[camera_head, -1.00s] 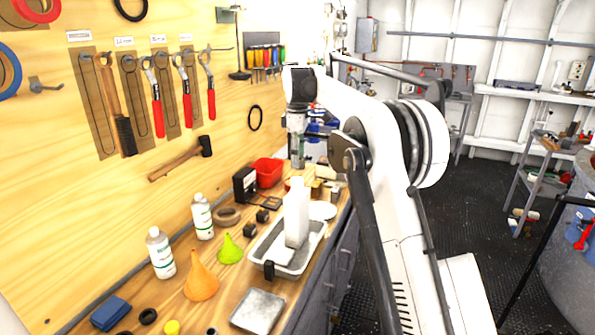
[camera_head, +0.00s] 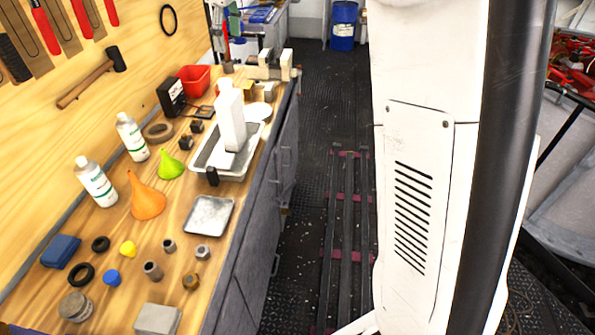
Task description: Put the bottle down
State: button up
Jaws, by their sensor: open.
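A tall plain white bottle (camera_head: 231,122) stands roughly upright in a shallow light-grey tray (camera_head: 204,160) on the wooden bench. Nothing is holding it. Two white bottles with green labels stand near the back wall, one (camera_head: 131,138) beside the green funnel and one (camera_head: 96,182) farther left and nearer me. I cannot tell which bottle the task means. My gripper is outside the picture; only a large white and black part of my own body fills the right side.
An orange funnel (camera_head: 147,198), a green funnel (camera_head: 171,165), a red bin (camera_head: 193,78) and a flat metal pan (camera_head: 209,217) occupy the bench (camera_head: 222,190). Several small parts crowd its near end. The dark floor alongside holds rails (camera_head: 347,215).

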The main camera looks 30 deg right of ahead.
jog(key=s+m+t, duration=0.1)
jog(key=s+m, duration=0.2)
jog(key=s, duration=0.8)
jog(key=s+f+m+t, duration=0.2)
jog(key=s+f, duration=0.5)
jog(key=s, duration=0.6)
jog(key=s+f+m+t, duration=0.2)
jog(key=s+f+m, duration=0.2)
jog(key=s, duration=0.9)
notch_tip(320, 180, down, 3)
jog(key=shift+s+r, duration=0.1)
jog(key=shift+s, duration=0.1)
jog(key=shift+a, duration=0.1)
notch_tip(320, 180, down, 4)
jog(key=b, duration=0.3)
jog(key=shift+r+b, duration=0.1)
jog(key=shift+b, duration=0.3)
jog(key=shift+a, duration=0.15)
